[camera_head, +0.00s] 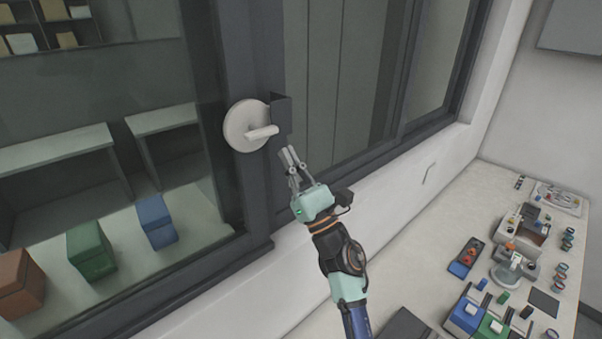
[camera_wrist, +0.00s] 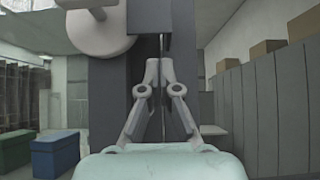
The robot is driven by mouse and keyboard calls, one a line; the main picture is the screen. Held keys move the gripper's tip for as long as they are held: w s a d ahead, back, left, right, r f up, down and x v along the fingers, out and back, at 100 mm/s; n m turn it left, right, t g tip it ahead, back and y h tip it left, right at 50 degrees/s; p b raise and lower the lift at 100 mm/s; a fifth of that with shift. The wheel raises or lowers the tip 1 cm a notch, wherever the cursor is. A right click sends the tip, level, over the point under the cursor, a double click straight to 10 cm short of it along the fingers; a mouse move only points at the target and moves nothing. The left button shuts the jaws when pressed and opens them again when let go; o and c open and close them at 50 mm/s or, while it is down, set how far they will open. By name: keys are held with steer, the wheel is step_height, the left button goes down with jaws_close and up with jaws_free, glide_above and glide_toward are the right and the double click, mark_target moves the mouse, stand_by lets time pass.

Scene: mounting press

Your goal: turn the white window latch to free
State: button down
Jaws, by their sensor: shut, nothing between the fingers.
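The white window latch (camera_head: 245,126) is a round disc with a short lever (camera_head: 263,132) sticking out to the right, on the dark window frame. A dark bracket (camera_head: 281,113) sits just right of the disc. My gripper (camera_head: 290,152) is shut and empty, a little below and right of the lever, apart from it in the head view. In the wrist view the latch disc (camera_wrist: 98,32) is at the top left, with its lever cut by the top edge. There my gripper (camera_wrist: 164,66) points up at the frame post, below the dark bracket (camera_wrist: 152,22).
The window frame (camera_head: 232,130) and glass panes surround the latch. Below on the right is a bench (camera_head: 440,215) with several small devices and parts. Beyond the glass stand green (camera_head: 90,250) and blue (camera_head: 155,220) boxes. Space directly around my gripper looks clear.

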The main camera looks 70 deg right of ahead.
steer(key=r+p, duration=0.2)
steer(key=r, duration=0.1)
steer(key=w+r+p, duration=0.1)
steer(key=r, duration=0.1)
steer(key=shift+d, duration=0.25)
steer(key=shift+r+n+t+y, duration=0.1)
steer(key=shift+n+t+y, duration=0.2)
steer(key=shift+n+y, duration=0.25)
